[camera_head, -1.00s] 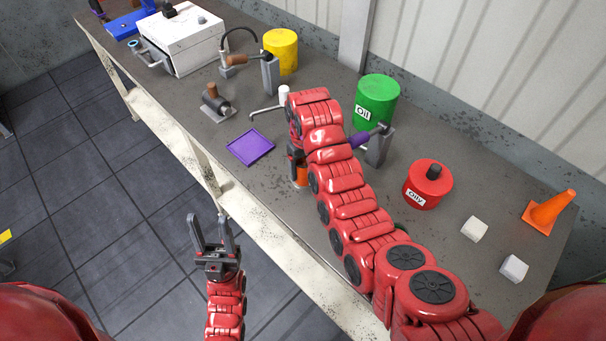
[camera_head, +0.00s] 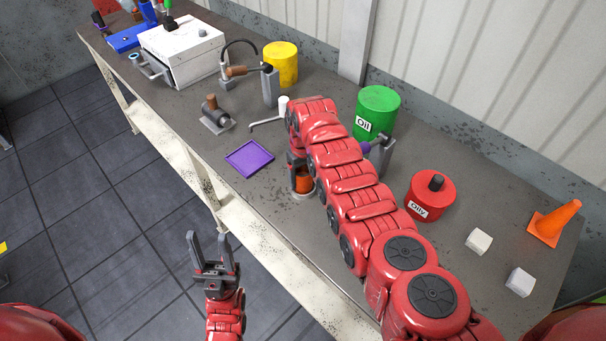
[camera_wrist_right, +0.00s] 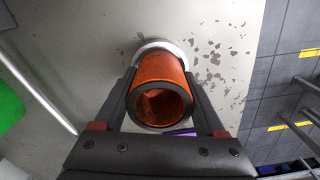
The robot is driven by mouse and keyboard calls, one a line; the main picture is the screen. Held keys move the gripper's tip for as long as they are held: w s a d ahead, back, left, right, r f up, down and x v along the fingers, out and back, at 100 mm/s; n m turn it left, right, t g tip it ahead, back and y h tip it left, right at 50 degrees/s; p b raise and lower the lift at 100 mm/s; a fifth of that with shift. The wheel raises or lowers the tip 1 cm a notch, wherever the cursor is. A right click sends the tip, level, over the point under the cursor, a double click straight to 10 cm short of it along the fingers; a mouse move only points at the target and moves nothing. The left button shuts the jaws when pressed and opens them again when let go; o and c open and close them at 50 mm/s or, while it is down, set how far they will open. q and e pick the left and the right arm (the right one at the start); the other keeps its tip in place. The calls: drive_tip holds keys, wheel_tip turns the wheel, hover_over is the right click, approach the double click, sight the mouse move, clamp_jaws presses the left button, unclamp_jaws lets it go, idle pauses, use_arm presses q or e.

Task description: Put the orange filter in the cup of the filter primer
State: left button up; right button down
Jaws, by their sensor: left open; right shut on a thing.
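The orange filter (camera_head: 304,184) is upright below my right gripper, at the bench's front edge side. In the right wrist view the filter (camera_wrist_right: 160,85) shows its open, dark-rimmed near end. My right gripper (camera_wrist_right: 160,75) is shut on it, one finger on each side. A pale round rim (camera_head: 303,197), which looks like the primer's cup, shows at the filter's far end; it also shows in the wrist view (camera_wrist_right: 158,44). I cannot tell how deep the filter sits in it. My left gripper (camera_head: 210,240) is open and empty, in front of the bench.
A purple tray (camera_head: 250,158) lies left of the filter. A green oil drum (camera_head: 378,112), a post with a purple handle (camera_head: 384,155) and a red can (camera_head: 431,195) stand to the right. White blocks (camera_head: 479,241) and an orange cone (camera_head: 556,222) are further right.

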drive_tip(key=shift+f, duration=0.15)
unclamp_jaws()
